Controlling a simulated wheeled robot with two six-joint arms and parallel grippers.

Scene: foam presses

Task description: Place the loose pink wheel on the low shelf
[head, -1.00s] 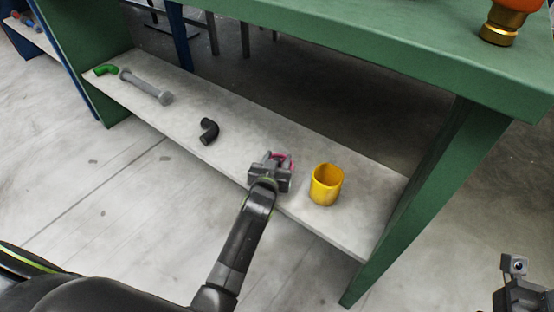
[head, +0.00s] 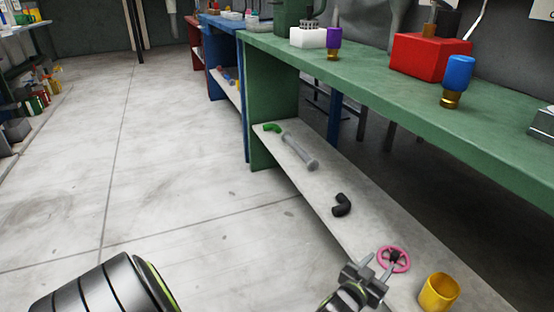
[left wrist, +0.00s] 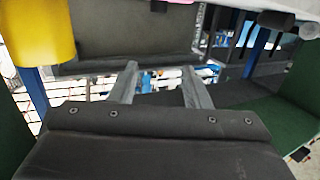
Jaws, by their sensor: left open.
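The pink wheel (head: 402,263), a spoked ring with a dark centre, is on the low shelf (head: 318,192) near its right end. It appears to lie flat, though its underside is hidden. My left gripper (head: 379,265) is open just in front of the wheel, its fingertips close to the near rim. I cannot tell whether they touch it. In the left wrist view, the open fingers (left wrist: 158,82) have nothing between them, and a pink strip (left wrist: 262,4) shows along the top edge. My right gripper is out of view.
A yellow cup (head: 438,292) stands right of the wheel. A black elbow pipe (head: 342,205), a grey bolt-like bar (head: 299,151) and a green elbow (head: 272,127) lie farther left on the shelf. The green bench top (head: 400,98) overhangs it. Floor to the left is clear.

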